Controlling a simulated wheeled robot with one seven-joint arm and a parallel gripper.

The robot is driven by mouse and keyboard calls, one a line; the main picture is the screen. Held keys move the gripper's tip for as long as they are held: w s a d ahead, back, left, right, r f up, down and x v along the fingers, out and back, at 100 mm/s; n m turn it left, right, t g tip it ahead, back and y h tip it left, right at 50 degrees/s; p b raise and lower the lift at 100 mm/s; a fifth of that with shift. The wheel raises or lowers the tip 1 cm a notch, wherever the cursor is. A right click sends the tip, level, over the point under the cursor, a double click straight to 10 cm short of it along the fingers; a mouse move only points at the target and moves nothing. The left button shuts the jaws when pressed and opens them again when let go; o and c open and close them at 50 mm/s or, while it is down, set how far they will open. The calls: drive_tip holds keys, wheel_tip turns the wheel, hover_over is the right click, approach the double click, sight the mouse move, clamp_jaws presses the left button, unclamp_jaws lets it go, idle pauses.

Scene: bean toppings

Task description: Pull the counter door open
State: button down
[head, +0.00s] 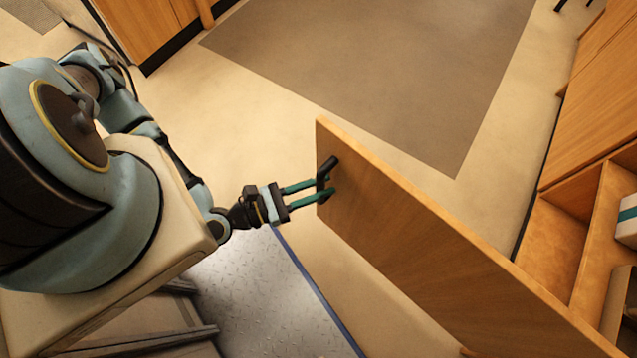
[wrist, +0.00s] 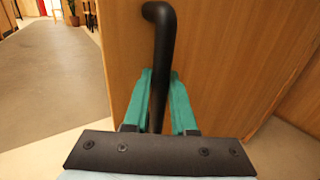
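The counter door (head: 420,250) is a wooden panel standing swung well out from the cabinet, its free edge toward my arm. A black bar handle (head: 328,165) sits near that free edge; it also shows in the wrist view (wrist: 160,22). My gripper (head: 322,190) has its two green fingers on either side of the handle. In the wrist view the fingers (wrist: 161,76) close in on the bar from left and right, with little or no gap. Part of the handle is hidden behind the fingers and palm.
The opened cabinet (head: 560,250) at the right shows shelves and a white box with a teal stripe (head: 628,222). A grey-brown mat (head: 390,70) lies on the open floor beyond the door. Another wooden cabinet (head: 140,25) stands at the upper left.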

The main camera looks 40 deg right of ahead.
drive_tip(key=c, duration=0.7)
unclamp_jaws()
drive_tip(key=shift+s, duration=0.1)
drive_tip(key=shift+c, duration=0.2)
drive_tip(key=b+v, duration=0.1)
drive_tip(key=v, duration=0.9)
drive_tip(key=shift+a, duration=0.4)
drive_tip(key=w+a+r+m+t+y+p, duration=0.2)
drive_tip(key=w+a+r+m+y+p, duration=0.1)
drive_tip(key=w+r, duration=0.6)
drive_tip(key=w+a+r+m+t+y+p, duration=0.2)
drive_tip(key=w+a+r+m+y+p, duration=0.2)
drive_tip(key=r, duration=1.4)
drive_tip(key=w+a+r+m+t+y+p, duration=0.2)
drive_tip(key=w+a+r+m+y, duration=0.4)
drive_tip(key=w+r+m+y, duration=0.3)
drive_tip(key=w+r+y+p, duration=0.1)
drive_tip(key=w+r, duration=0.3)
drive_tip(key=w, duration=0.1)
drive_tip(key=shift+w+a+r+p, duration=0.2)
drive_tip(key=shift+w+r+p, duration=0.1)
drive_tip(key=shift+r+p, duration=0.1)
